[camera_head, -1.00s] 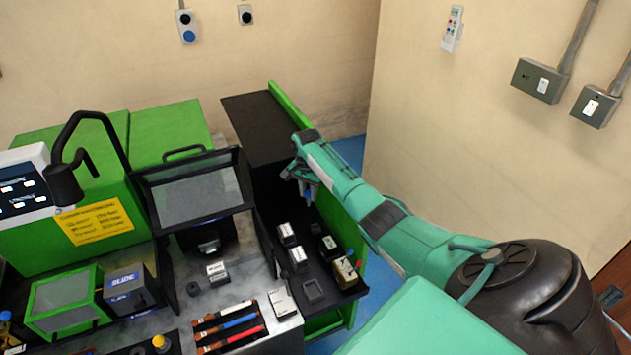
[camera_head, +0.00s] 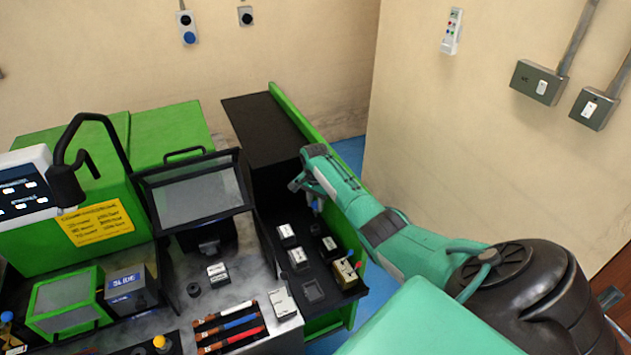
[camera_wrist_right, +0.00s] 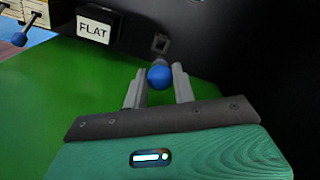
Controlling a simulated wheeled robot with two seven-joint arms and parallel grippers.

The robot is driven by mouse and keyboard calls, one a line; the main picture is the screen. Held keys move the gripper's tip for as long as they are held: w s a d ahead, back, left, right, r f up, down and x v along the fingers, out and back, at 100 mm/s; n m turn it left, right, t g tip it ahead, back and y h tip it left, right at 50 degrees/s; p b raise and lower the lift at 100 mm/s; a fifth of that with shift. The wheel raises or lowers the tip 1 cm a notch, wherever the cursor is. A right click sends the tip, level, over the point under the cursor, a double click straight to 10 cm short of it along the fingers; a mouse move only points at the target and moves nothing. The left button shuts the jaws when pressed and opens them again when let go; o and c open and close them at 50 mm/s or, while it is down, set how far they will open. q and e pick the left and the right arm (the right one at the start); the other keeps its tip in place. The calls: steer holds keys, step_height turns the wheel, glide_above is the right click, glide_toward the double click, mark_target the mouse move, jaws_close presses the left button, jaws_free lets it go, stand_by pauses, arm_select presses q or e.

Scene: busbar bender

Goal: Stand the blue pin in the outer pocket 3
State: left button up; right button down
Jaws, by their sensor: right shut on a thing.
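My right gripper (camera_head: 315,203) is over the dark shelf on the right side of the machine. In the right wrist view its fingers (camera_wrist_right: 157,88) are shut on the blue pin, whose round blue head (camera_wrist_right: 159,77) shows between the tips. The pin's lower part is hidden. A small square pocket (camera_wrist_right: 160,43) shows just beyond the pin head, apart from it in the picture; I cannot tell its number. My left gripper is not in view.
A dark block labelled FLAT (camera_wrist_right: 93,28) and another blue ball-ended part (camera_wrist_right: 20,38) lie at the wrist view's upper left. Several labelled blocks (camera_head: 297,257) and an empty square holder (camera_head: 314,291) stand on the shelf. A green side wall (camera_head: 292,108) borders it.

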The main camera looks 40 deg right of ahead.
mark_target(315, 211)
steer(key=shift+f+b, duration=1.3)
steer(key=shift+f, duration=1.05)
steer(key=shift+p, duration=0.75)
steer(key=shift+f+b, duration=1.3)
steer(key=shift+f, duration=0.5)
steer(key=c, duration=1.1)
jaws_free()
steer(key=shift+o, duration=0.2)
steer(key=shift+r, duration=0.6)
step_height(315, 211, up, 13)
steer(key=shift+f+b, duration=0.15)
steer(key=shift+b, duration=0.8)
